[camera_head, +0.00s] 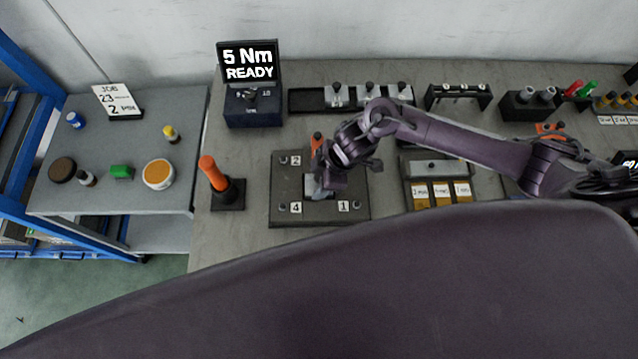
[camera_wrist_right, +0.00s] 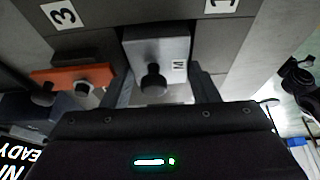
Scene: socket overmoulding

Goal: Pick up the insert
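The insert appears to be a pale grey block with a black knob and a small label; it shows in the right wrist view (camera_wrist_right: 168,48). In the head view its grey side (camera_head: 309,188) shows partly behind my right gripper (camera_head: 318,190), over the dark numbered plate (camera_head: 285,219). In the wrist view, the fingers of my right gripper (camera_wrist_right: 162,88) stand on either side of the block, close to its sides. Whether they touch it I cannot tell. My left gripper is not in view.
An orange clamp handle (camera_head: 317,143) stands just behind my right gripper. An orange-handled tool (camera_head: 213,174) stands to the left of the plate. A torque display box (camera_head: 252,105) is behind it. A tray with yellow cards (camera_head: 420,168) lies to the right. Bench between plate and tool is clear.

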